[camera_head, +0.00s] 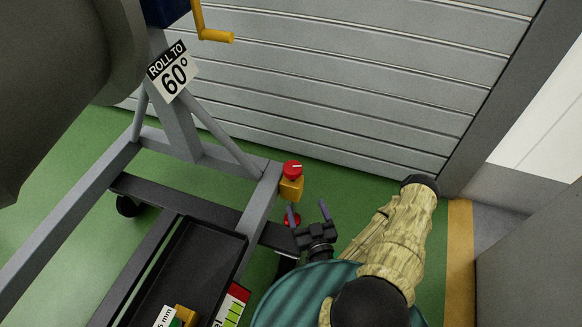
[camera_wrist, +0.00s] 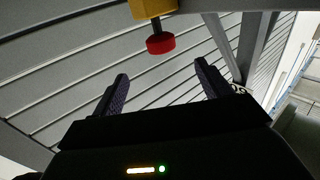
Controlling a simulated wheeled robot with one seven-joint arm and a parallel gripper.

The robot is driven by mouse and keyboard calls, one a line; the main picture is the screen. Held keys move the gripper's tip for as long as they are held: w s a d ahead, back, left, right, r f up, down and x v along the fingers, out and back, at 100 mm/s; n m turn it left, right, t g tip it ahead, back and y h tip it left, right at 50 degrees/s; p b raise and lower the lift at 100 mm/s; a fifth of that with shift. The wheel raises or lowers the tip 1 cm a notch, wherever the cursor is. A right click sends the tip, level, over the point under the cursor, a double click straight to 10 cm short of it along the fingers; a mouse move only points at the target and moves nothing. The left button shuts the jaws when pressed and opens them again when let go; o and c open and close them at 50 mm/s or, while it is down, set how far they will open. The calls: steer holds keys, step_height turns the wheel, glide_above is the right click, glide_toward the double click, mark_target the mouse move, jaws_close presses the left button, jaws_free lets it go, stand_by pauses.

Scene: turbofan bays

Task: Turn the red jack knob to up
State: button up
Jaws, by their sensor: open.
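A red knob (camera_head: 292,168) with a small white mark sits on a yellow block (camera_head: 291,188) at the corner of the grey stand. A second red piece (camera_head: 291,219) shows lower down, partly behind my gripper. In the wrist view, a red knob (camera_wrist: 160,44) on a dark shaft sticks out of a yellow block (camera_wrist: 152,8); I cannot tell which of the two red pieces it is. My gripper (camera_head: 308,209) is open and empty, below the yellow block. In the wrist view, the knob appears ahead of the gap between my fingers (camera_wrist: 161,70), apart from them.
The grey stand (camera_head: 262,208) carries a "ROLL TO 60°" sign (camera_head: 173,72) and a yellow crank handle (camera_head: 215,36). A black tray (camera_head: 190,262) with small items lies at lower left. A grey slatted wall (camera_head: 370,75) stands behind; green floor shows between.

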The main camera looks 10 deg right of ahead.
mark_target(291, 166)
steer(key=w+b, duration=0.7)
steer(key=w, duration=0.9)
steer(key=shift+w+a+f, duration=0.1)
steer(key=shift+w+f, duration=0.05)
steer(key=shift+w, duration=0.6)
steer(key=c, duration=1)
